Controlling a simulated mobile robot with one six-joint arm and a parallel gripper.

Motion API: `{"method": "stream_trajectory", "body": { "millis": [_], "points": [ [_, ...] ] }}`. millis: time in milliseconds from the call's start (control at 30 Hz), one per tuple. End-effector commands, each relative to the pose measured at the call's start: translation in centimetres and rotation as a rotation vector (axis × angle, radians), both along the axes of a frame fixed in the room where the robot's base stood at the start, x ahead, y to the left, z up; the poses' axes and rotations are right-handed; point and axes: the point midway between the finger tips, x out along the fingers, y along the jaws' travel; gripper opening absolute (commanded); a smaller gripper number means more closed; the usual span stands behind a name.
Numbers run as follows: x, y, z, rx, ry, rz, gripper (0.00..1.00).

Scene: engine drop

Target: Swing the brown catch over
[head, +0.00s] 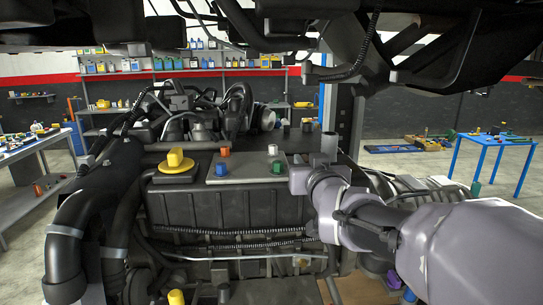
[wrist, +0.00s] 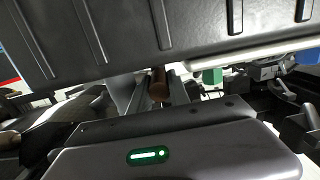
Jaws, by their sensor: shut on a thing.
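The brown catch (wrist: 158,86) shows in the wrist view as a short brown rounded piece between the two grey fingers of my gripper (wrist: 157,82). The fingers are shut on it, one on each side. Its far end and mounting are hidden by the fingers and the dark ribbed panel above. In the head view my arm reaches in from the lower right to the right side of the engine (head: 235,208). My fingertips and the brown catch cannot be made out there.
A dark ribbed panel (wrist: 110,35) hangs close over my fingers in the wrist view. A green block (wrist: 212,76) is just right of them. The engine top has a yellow cap (head: 175,160) and several coloured caps. Dark bodywork overhangs above. A blue table (head: 490,145) stands far right.

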Motion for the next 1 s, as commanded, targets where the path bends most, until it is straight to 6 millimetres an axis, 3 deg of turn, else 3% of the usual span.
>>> {"method": "stream_trajectory", "body": {
  "millis": [33,500,1000],
  "points": [
    [0.1,0.0,0.9,0.002,0.029,0.000,0.00],
    [1.0,0.0,3.5,0.003,0.458,0.000,0.00],
    [2.6,0.0,2.7,0.001,0.852,-0.001,0.00]
  ]
}}
